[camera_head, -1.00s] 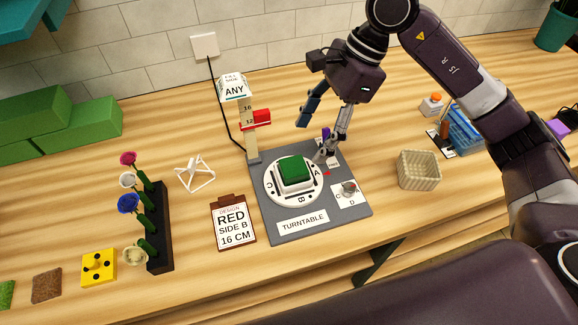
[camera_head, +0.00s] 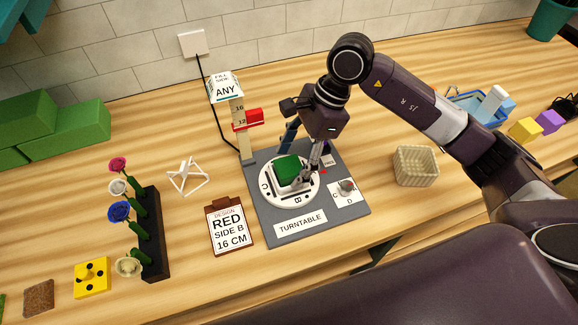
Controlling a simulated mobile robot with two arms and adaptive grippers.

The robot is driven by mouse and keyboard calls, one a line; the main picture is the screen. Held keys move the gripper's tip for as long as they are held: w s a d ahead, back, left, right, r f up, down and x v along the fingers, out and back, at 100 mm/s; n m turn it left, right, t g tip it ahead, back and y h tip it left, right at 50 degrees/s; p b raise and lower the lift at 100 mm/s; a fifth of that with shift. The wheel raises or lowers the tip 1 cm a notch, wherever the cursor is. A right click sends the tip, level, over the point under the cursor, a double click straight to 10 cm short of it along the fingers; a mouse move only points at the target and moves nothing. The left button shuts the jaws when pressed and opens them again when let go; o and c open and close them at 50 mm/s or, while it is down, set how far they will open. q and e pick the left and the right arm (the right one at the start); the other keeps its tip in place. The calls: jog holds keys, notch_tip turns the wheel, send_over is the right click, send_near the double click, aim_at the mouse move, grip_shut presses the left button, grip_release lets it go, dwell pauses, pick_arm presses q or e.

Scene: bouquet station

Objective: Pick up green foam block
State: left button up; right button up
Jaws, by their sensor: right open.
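A green foam block (camera_head: 288,169) sits in a white holder at the middle of the round white turntable disc (camera_head: 272,194). The disc is on a grey turntable base (camera_head: 345,212). My right gripper (camera_head: 301,155) is open and empty, reaching down beside and behind this block. One finger is close to the block's right side, and I cannot tell whether it touches. The other finger is farther back. Larger green foam blocks (camera_head: 68,131) are stacked at the far left by the wall. My left gripper is out of view.
A height gauge post (camera_head: 241,135) with a red slider (camera_head: 248,119) stands behind the turntable, left of my gripper. The order clipboard (camera_head: 230,224) and a dark flower rack (camera_head: 154,235) are to the left. A cream basket (camera_head: 415,167) stands to the right.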

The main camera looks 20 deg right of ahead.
jog(key=shift+a+f, duration=0.1)
jog(key=shift+f, duration=0.1)
jog(key=c, duration=1.4)
jog(key=shift+o, duration=0.2)
jog(key=shift+r, duration=0.1)
